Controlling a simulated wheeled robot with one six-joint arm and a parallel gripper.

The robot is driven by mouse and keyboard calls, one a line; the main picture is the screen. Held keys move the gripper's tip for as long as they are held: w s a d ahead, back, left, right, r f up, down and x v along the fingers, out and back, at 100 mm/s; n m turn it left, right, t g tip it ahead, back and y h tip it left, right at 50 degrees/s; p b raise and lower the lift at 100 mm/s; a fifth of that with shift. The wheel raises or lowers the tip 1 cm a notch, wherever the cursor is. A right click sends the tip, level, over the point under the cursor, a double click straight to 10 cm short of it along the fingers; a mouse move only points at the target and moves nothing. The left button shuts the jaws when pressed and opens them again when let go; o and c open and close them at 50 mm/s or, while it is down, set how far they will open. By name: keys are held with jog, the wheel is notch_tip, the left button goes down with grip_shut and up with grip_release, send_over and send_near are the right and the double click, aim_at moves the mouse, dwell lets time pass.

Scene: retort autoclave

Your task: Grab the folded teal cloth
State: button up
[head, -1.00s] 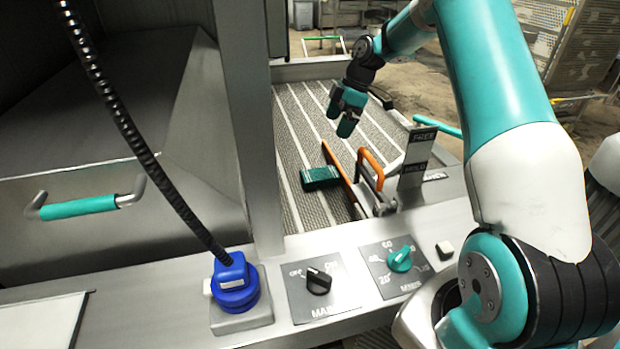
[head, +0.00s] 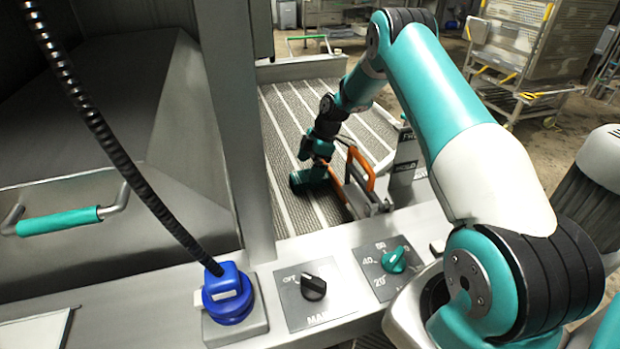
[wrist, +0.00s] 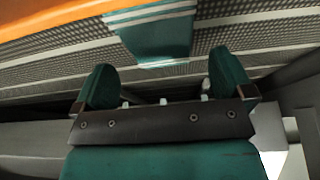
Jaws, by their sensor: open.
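The folded teal cloth (head: 305,179) lies on the striped grey mesh surface, beside an orange-edged bar. The cloth is beyond the fingertips, roughly in line with the gap, and nothing is between the fingers. Contact cannot be told.
The orange handle (head: 362,166) stands close to the right of the cloth, with an upright labelled plate (head: 405,160) beyond it. A metal post (head: 232,120) rises at left. A front panel carries a blue plug (head: 228,293) and dials (head: 393,260). The mesh behind is clear.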

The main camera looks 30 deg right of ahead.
aim_at(306, 175)
jog(key=shift+x, duration=1.9)
jog(key=shift+s+d+f, duration=0.1)
jog(key=shift+f, duration=0.05)
jog(key=c, duration=1)
